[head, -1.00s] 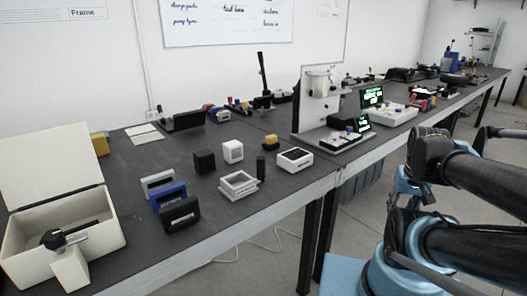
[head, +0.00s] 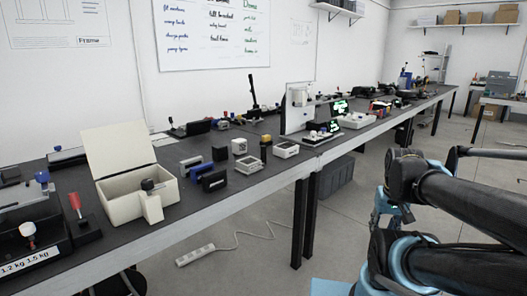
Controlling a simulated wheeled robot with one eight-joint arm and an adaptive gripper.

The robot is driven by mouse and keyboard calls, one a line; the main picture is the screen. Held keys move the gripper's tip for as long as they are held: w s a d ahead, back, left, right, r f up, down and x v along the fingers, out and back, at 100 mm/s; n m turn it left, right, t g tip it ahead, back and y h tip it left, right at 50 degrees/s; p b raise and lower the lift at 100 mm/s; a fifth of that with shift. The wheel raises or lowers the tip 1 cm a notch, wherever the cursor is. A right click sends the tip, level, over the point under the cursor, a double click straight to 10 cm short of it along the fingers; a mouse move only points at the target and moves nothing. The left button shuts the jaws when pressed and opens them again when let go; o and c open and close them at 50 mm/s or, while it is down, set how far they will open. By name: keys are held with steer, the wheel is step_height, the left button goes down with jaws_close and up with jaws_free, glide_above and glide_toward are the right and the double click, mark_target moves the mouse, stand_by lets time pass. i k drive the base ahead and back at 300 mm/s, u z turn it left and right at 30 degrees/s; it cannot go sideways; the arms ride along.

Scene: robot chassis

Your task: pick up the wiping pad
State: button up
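I cannot tell for sure which thing is the wiping pad. On the dark bench (head: 262,184) stand several small blocks: a white one (head: 188,165), a blue one (head: 199,171) and a black one (head: 214,181) in a row. Right of them are a black cube (head: 220,153), a white cube (head: 239,146) and a small yellow and black piece (head: 266,140). A white open frame (head: 249,164) lies in front. My arm is at the right, apart from the bench items; I cannot make out my gripper.
An open cream box (head: 125,207) with a raised lid stands left of the blocks. A power strip (head: 195,255) lies on the floor before the bench. Floor between is mostly clear.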

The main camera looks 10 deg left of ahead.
mark_target(266, 139)
steer(key=k, duration=0.6)
steer(key=u, duration=0.75)
steer(key=i, duration=1.05)
